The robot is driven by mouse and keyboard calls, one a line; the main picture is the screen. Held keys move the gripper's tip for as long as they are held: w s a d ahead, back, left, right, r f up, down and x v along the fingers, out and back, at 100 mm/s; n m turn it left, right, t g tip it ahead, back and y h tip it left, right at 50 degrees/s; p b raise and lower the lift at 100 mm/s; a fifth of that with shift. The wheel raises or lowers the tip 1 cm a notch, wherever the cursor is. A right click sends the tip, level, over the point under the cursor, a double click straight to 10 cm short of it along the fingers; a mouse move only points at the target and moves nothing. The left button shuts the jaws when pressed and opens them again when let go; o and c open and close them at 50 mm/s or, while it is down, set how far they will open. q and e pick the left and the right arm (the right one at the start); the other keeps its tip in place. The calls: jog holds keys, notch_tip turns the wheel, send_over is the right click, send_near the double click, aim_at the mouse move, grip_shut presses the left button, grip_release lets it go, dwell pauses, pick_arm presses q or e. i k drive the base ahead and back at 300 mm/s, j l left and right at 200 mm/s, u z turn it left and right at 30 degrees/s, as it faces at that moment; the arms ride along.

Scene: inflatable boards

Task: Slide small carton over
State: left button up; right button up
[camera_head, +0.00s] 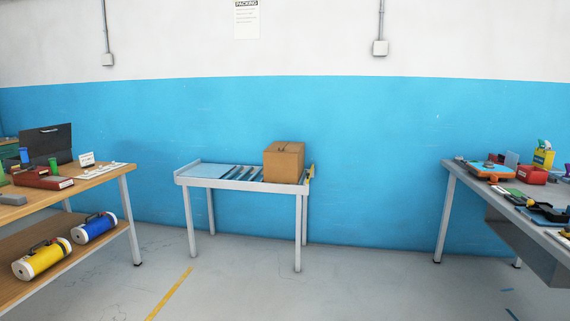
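A small brown cardboard carton (284,163) stands upright on the right end of a grey roller table (249,185) against the far wall. Bare rollers show to the left of the carton, and a flat grey plate (208,171) covers the table's left end. A small yellow part (310,174) sits at the table's right edge, beside the carton. Neither of my grippers is in view, and nothing touches the carton from my side.
A wooden workbench (95,184) with tools stands at the left, with yellow (42,259) and blue (95,227) cylinders on its lower shelf. A grey bench (451,167) with several tools stands at the right. The floor (350,285) before the roller table is clear.

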aim_at(278, 166)
jog(key=i+l+z, duration=0.2)
jog(key=i, duration=0.25)
jog(key=i+j+z, duration=0.2)
jog(key=i, duration=2.1)
jog(key=l, duration=0.15)
